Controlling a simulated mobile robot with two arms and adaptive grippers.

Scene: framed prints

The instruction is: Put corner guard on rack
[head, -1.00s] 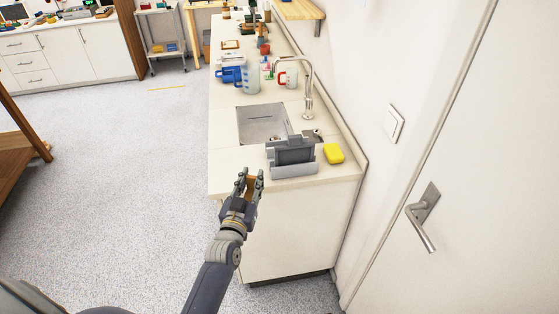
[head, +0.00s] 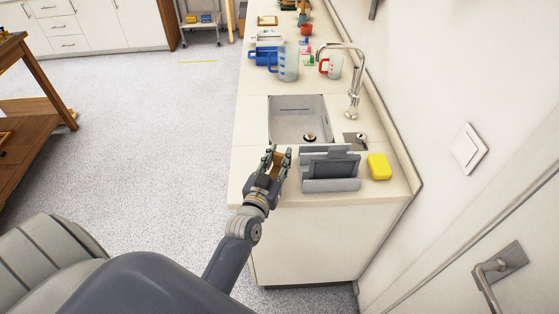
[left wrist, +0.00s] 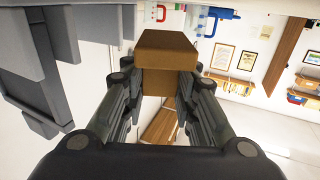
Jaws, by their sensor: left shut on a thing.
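The brown corner guard (left wrist: 165,52) is between the fingers of my left gripper (head: 278,153), which is shut on it. In the head view only a small part of the guard shows between the fingers. The grey rack (head: 330,185) stands on the counter near its front end, with a dark flat panel (head: 331,168) in it. My left gripper is just left of the rack, apart from it, over the counter's near left corner. In the left wrist view the rack (left wrist: 30,75) fills the left side. My right gripper is not in view.
A sink (head: 298,118) with a tap (head: 353,85) lies behind the rack. A yellow sponge (head: 379,167) is right of the rack. Clear measuring jug (head: 289,65), blue jug (head: 262,57) and red-handled cup (head: 332,67) stand beyond the sink. The wall bounds the counter's right side.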

